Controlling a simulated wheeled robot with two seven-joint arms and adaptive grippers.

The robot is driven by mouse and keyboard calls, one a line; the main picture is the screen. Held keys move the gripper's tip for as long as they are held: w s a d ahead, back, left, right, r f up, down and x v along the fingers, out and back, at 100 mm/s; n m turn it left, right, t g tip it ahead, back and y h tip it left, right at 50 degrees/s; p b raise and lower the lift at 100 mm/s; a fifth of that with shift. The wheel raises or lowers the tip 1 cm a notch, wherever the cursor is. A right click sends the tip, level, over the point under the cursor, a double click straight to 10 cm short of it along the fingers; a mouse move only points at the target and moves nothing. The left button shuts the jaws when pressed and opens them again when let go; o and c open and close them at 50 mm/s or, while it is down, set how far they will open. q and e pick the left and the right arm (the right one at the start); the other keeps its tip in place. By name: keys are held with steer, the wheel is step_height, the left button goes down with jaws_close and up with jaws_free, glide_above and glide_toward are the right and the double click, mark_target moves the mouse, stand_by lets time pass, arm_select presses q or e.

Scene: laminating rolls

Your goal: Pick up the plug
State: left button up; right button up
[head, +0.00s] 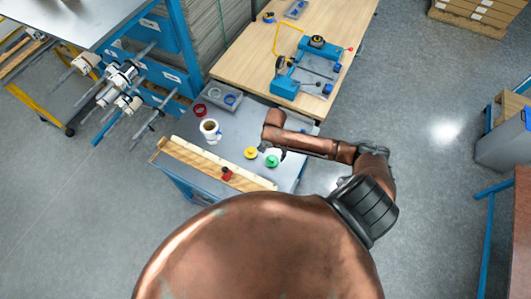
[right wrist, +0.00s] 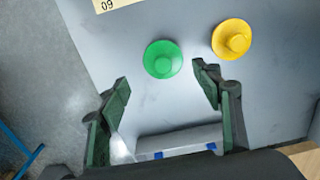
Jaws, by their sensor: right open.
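A green round plug (right wrist: 163,59) with a raised knob lies on the grey bench top. It also shows in the head view (head: 271,161). A yellow plug (right wrist: 232,38) of like shape lies beside it, apart from it, and shows in the head view too (head: 250,153). My right gripper (right wrist: 162,76) is open and empty, over the bench. In the wrist view the green plug appears just beyond and between its fingertips, and the yellow plug lies outside the right finger. The height of the gripper above the bench is hard to tell. My left gripper is not in view.
A white cup-like roll (head: 209,128), a red ring (head: 200,109) and a grey tray (head: 225,95) stand at the back of the bench. A wooden table (head: 250,65) adjoins behind.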

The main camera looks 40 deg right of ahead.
mark_target(272, 158)
steer(key=shift+w+f, duration=0.25)
steer(key=shift+w, duration=0.05)
step_height(272, 158, down, 5)
steer(key=shift+s+a+r+p, duration=0.1)
steer(key=shift+p, duration=0.35)
step_height(272, 158, down, 2)
steer(key=c, duration=0.7)
steer(key=shift+c, duration=0.7)
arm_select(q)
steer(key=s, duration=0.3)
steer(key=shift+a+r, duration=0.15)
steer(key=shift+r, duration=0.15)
